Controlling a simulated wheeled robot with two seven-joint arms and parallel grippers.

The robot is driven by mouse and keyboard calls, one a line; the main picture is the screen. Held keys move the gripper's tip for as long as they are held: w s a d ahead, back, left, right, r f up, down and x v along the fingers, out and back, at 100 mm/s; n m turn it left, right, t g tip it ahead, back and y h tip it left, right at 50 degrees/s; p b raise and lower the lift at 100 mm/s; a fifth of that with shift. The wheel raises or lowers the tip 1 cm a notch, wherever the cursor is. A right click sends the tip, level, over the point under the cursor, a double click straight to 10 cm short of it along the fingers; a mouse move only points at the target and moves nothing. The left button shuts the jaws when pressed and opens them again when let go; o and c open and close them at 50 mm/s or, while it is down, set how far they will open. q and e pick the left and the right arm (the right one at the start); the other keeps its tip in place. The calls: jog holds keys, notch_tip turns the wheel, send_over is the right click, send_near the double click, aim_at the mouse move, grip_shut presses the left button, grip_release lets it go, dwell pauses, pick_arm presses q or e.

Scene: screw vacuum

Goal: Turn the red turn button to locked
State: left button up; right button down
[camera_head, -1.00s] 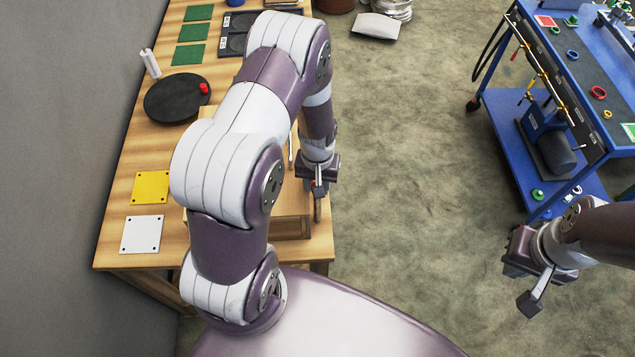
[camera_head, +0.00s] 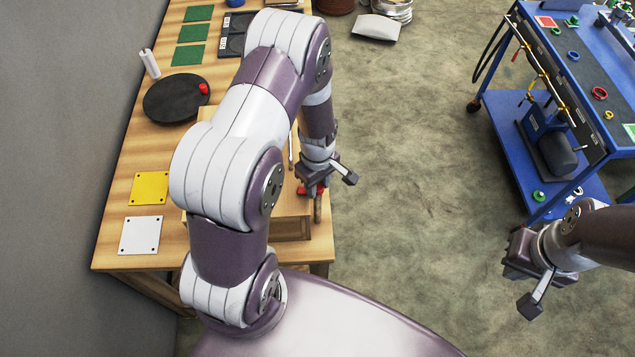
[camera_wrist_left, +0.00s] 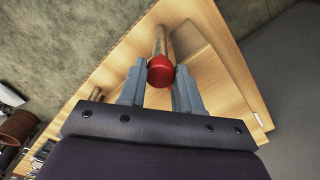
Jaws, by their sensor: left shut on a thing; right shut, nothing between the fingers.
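The red turn button (camera_wrist_left: 160,71) sits at the end of a brown cylindrical piece by the wooden bench top. In the left wrist view it is between the two grey fingers of my left gripper (camera_wrist_left: 160,88), which is shut on it. In the head view, a bit of the red button (camera_head: 303,190) shows under my left gripper (camera_head: 311,189) at the bench's right edge. The locked or unlocked markings cannot be made out. My right gripper (camera_head: 515,270) is shut and empty, over the floor at the right, well away from the button.
The wooden bench (camera_head: 113,225) carries a yellow plate (camera_head: 149,188), a white plate (camera_head: 141,235) and a black disc (camera_head: 172,100). A blue cart (camera_head: 497,105) with a pump stands at the right. Open floor lies between bench and cart.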

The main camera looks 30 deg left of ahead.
aim_at(318, 186)
pick_arm(q)
jog(key=shift+n, duration=0.6)
jog(key=shift+w+r, duration=0.1)
jog(key=o, duration=1)
jog(key=shift+o, duration=0.2)
notch_tip(318, 186, up, 13)
jog(key=b, duration=0.2)
jog(key=shift+b, duration=0.4)
jog(key=shift+f, duration=0.2)
